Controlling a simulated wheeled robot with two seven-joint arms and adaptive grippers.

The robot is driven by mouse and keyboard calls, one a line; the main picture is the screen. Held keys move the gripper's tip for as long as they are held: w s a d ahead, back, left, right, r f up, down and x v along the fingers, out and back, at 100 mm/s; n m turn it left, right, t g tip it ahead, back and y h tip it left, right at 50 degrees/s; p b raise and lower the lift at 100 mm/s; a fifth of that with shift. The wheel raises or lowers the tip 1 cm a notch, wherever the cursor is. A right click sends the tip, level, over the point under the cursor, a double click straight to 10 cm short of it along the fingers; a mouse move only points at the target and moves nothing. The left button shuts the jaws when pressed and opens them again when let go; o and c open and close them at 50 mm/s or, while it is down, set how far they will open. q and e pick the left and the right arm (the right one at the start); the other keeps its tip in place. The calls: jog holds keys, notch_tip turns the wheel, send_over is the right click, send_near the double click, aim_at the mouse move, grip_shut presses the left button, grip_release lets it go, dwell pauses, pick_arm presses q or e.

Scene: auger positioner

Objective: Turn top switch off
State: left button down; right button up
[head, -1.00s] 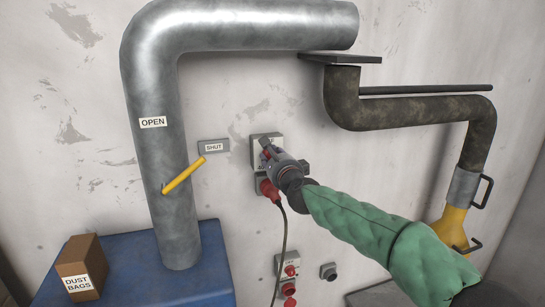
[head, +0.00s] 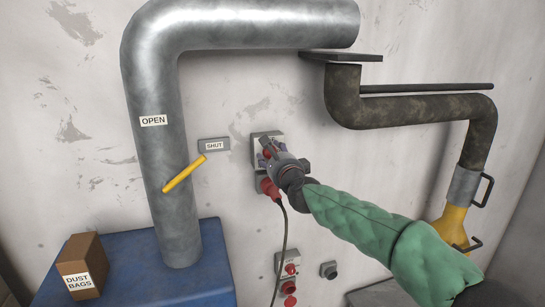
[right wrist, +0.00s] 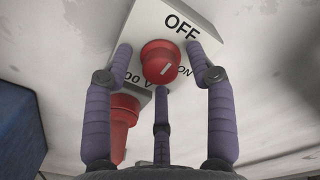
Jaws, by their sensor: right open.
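The top switch is a red round knob (right wrist: 162,62) on a pale box (right wrist: 205,22) with the words OFF and ON. A short white line shows on the knob, near its middle. In the head view the box (head: 259,138) is on the wall, largely hidden behind my right gripper (head: 270,150). My right gripper is open, its purple fingers spread around the knob: one at its left, one at its right, one below. I cannot tell whether any finger touches it. My left gripper is not in view.
A red plug (head: 269,188) with a hanging cable sits just below the switch. A lower switch box (head: 287,268) is further down. The big metal pipe (head: 172,150) with a yellow lever (head: 184,174) stands left, a dark pipe (head: 410,112) right.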

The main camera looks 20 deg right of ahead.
jog(key=s, duration=1.1)
jog(key=shift+s+d+r, duration=0.2)
jog(key=shift+s, duration=0.2)
